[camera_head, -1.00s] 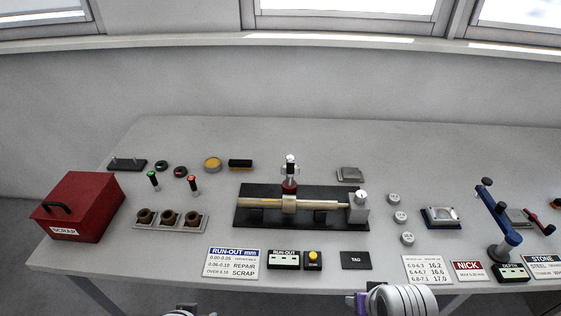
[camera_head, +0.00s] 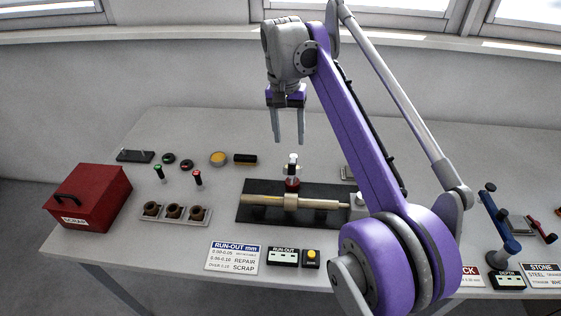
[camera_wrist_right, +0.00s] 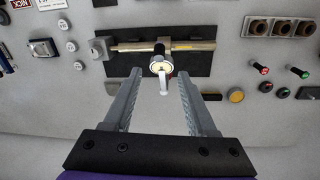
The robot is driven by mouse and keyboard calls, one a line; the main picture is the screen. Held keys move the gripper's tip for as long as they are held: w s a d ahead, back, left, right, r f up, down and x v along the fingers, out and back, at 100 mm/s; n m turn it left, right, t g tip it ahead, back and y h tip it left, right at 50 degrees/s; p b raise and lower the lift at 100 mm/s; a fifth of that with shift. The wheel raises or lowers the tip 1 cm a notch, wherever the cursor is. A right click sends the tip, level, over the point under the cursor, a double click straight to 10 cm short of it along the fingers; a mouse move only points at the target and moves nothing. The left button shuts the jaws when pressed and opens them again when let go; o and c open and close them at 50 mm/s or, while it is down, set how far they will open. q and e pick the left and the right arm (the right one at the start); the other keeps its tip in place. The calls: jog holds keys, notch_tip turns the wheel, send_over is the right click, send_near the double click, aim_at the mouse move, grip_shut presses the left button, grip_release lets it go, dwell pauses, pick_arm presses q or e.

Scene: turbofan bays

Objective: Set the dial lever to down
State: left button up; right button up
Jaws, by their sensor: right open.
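The dial (camera_head: 292,181) stands on the black run-out fixture (camera_head: 247,214), at the middle of a metal shaft (camera_head: 262,200). In the right wrist view it shows a pale round face (camera_wrist_right: 160,66). A white lever (camera_wrist_right: 163,84) extends from the face toward the bottom of that picture. My right gripper (camera_head: 289,139) points down above the dial, open and empty. In the wrist view the dial and lever appear between its two fingers, apart from both. The exact height gap is hard to tell. My left gripper is not in view.
A red scrap box (camera_head: 97,190) stands at the left. A holder with brown rings (camera_head: 150,217) and green and red-topped pegs sit left of the fixture. A run-out readout (camera_head: 283,256) and yellow button lie in front. My right arm hides part of the table's right side.

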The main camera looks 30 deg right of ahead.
aim_at(292, 164)
jog(key=f, duration=0.6)
jog(key=f+b, duration=0.1)
jog(key=f, duration=0.2)
jog(key=shift+s+d+f, duration=0.3)
jog(key=shift+s+f, duration=0.05)
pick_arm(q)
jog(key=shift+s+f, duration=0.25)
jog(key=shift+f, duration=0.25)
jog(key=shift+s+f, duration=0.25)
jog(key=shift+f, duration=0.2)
pick_arm(e)
grip_shut()
